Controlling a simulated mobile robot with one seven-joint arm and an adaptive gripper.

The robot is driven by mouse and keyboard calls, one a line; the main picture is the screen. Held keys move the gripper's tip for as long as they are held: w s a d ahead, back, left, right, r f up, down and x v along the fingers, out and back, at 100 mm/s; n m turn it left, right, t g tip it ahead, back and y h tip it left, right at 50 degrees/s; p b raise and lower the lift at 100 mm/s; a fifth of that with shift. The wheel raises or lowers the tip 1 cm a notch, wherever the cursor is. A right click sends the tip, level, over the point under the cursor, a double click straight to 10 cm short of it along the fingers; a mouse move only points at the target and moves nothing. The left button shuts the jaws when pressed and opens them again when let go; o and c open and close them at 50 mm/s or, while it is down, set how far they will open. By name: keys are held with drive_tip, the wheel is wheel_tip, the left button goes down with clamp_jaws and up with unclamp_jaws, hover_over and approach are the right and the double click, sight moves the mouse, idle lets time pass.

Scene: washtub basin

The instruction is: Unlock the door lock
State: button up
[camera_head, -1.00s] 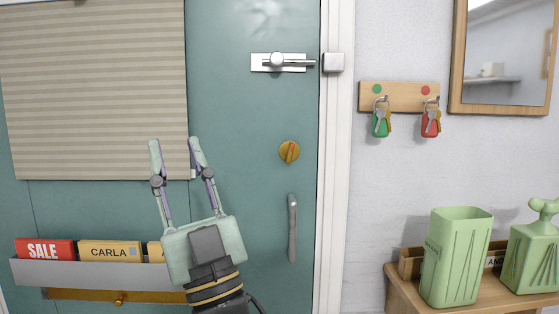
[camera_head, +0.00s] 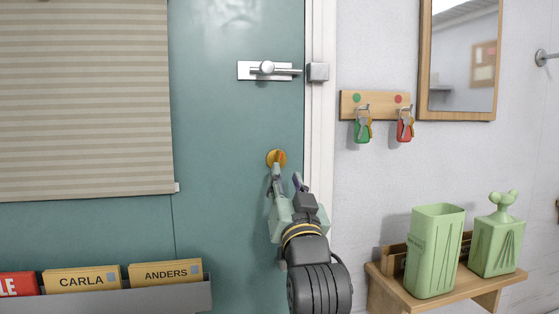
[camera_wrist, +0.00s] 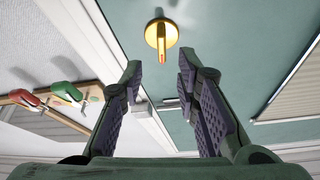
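The brass door lock knob (camera_head: 276,158) sits on the teal door (camera_head: 220,120), below the silver slide bolt (camera_head: 268,69). In the wrist view the round brass knob (camera_wrist: 161,32) has a raised thumb-turn pointing toward my gripper, between and beyond the fingertips. My gripper (camera_head: 286,176) is just below the knob in the head view, its left fingertip overlapping the knob's lower edge. In the wrist view my gripper (camera_wrist: 158,78) is open with nothing between its fingers. Contact with the knob cannot be told. The bolt's bar reaches its catch (camera_head: 318,72) on the frame. The door handle is hidden behind my arm.
A shelf (camera_head: 445,287) with green containers stands lower right. A file holder (camera_head: 150,298) is lower left. A striped blind (camera_head: 85,100) covers the window.

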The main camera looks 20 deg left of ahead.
sight(280, 162)
drive_tip(key=p+x, duration=0.1)
drive_tip(key=x, duration=0.5)
drive_tip(key=shift+w+a+r+p, duration=0.1)
drive_tip(key=shift+w+a+p, duration=0.05)
drive_tip(key=shift+p, duration=0.2)
clamp_jaws()
